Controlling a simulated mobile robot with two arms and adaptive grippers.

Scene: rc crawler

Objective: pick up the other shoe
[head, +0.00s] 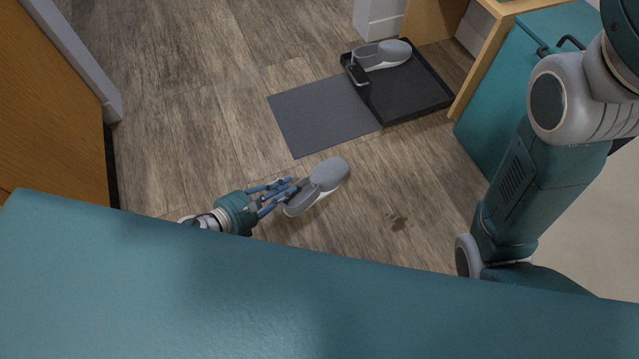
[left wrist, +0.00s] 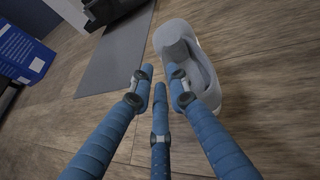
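A grey shoe with a pale sole (head: 328,176) lies on the wooden floor near the mat. It also shows in the left wrist view (left wrist: 205,75), to the right of my fingers. My left gripper (head: 287,192) is open at the opening end of this shoe. In the left wrist view the right finger overlaps the shoe's near edge, and no shoe part shows between the fingertips. I cannot tell whether they touch. A matching grey shoe (head: 388,54) sits in the black tray (head: 428,98). My right arm shows at the right, but its gripper is out of view.
A dark grey mat (head: 318,115) lies beside the tray. A teal cabinet (head: 505,95) stands at the right, and a wooden panel (head: 50,110) at the left. The floor around the near shoe is clear.

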